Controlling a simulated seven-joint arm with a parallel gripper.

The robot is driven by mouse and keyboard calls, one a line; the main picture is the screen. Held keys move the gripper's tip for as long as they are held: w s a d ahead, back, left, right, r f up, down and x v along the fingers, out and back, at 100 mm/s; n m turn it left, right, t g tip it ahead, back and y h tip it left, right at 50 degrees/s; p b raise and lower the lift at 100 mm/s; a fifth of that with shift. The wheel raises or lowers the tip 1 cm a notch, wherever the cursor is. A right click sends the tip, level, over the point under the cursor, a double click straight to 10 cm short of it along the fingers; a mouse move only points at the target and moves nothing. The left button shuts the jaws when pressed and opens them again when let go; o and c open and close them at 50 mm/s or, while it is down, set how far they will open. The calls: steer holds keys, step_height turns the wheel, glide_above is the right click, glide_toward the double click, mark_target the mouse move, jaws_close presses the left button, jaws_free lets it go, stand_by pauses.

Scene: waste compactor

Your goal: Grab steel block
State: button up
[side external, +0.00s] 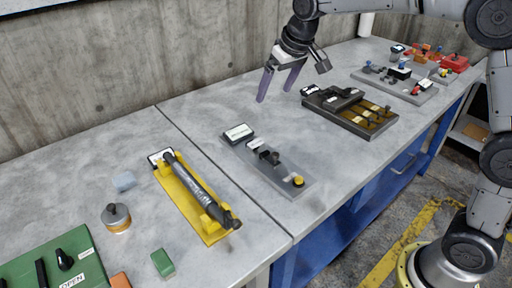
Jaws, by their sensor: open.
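A small pale blue-grey block (123,181) lies on the grey table, left of the yellow cradle. It is the likeliest steel block, but I cannot tell its material for sure. My gripper (276,93) has two purple fingers pointing down, spread apart with nothing between them. It hangs above the far part of the table near the concrete wall, well to the right of the block and apart from it.
A yellow cradle holding a dark cylinder (195,188), a grey switch panel (268,166) and a dark tray device (349,108) stand on the table. A grey-topped round piece (116,218), green block (162,263), orange block (120,281) and green panel (50,262) are at front left.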

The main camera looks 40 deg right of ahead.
steer(key=g, duration=0.1)
glide_toward(256, 143)
steer(key=f, duration=0.2)
steer(key=shift+a+f, duration=0.3)
steer(key=shift+a, duration=0.05)
steer(key=shift+w+d+x, duration=0.15)
steer(key=shift+x, duration=1.45)
steer(key=shift+w+d+x, duration=0.15)
steer(key=shift+x, duration=1.4)
steer(key=shift+r, duration=0.15)
steer(key=shift+c, duration=0.3)
jaws_close()
